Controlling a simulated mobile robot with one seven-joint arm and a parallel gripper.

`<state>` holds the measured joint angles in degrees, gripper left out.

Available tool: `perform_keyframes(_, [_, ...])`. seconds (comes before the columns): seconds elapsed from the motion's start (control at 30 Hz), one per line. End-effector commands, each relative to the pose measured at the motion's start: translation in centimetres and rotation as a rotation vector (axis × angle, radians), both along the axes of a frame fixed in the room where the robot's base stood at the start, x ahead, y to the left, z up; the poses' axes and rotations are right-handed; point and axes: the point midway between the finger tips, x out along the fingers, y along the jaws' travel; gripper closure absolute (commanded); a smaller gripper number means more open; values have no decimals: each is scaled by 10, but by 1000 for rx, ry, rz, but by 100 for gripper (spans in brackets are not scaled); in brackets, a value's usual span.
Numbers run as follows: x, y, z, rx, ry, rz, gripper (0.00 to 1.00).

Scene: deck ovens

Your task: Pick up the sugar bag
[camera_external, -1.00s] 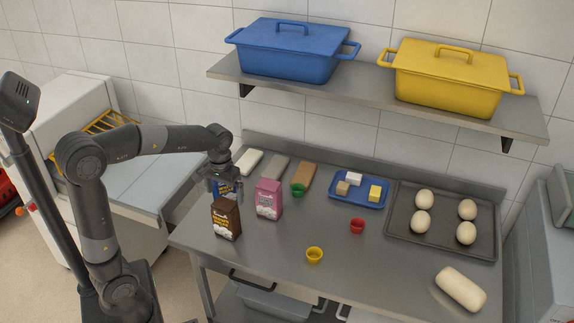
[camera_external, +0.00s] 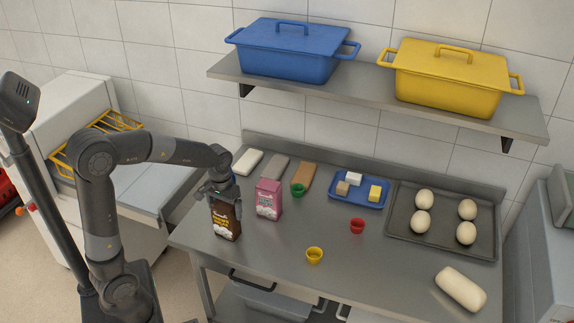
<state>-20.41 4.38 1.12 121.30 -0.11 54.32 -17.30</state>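Small paper bags stand upright at the left of the steel table. A brown bag (camera_external: 227,220) is at the front, and a pink bag (camera_external: 269,200) stands to its right. Their lettering is too small to read, so I cannot tell which is the sugar bag. My gripper (camera_external: 221,192) points down at the top of the brown bag, overlapping its upper edge in the picture. I cannot tell whether its fingers touch the bag or are open or shut. A blue bag seen earlier behind the brown one is now hidden.
Behind the bags lie white, grey and brown blocks (camera_external: 303,177). Green (camera_external: 297,190), red (camera_external: 357,226) and yellow (camera_external: 314,255) cups stand nearby. A blue tray (camera_external: 340,200), a tray of dough balls (camera_external: 444,240) and a dough roll (camera_external: 460,289) are to the right. A shelf (camera_external: 370,97) hangs above.

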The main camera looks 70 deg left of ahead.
Motion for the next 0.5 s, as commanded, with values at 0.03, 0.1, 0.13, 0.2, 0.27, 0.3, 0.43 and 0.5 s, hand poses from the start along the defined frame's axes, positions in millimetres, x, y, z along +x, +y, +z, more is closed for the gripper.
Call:
perform_keyframes(0.03, [0,0,0,0,0,0,13])
perform_keyframes(0.1, [0,0,0,0,0,0,19])
perform_keyframes(0.13, [0,0,0,0,0,0,21])
perform_keyframes(0.2, [0,0,0,0,0,0,27])
perform_keyframes(0.27, [0,0,0,0,0,0,32])
perform_keyframes(0.3, [0,0,0,0,0,0,35])
perform_keyframes(0.43, [0,0,0,0,0,0,46])
perform_keyframes(0.5, [0,0,0,0,0,0,52])
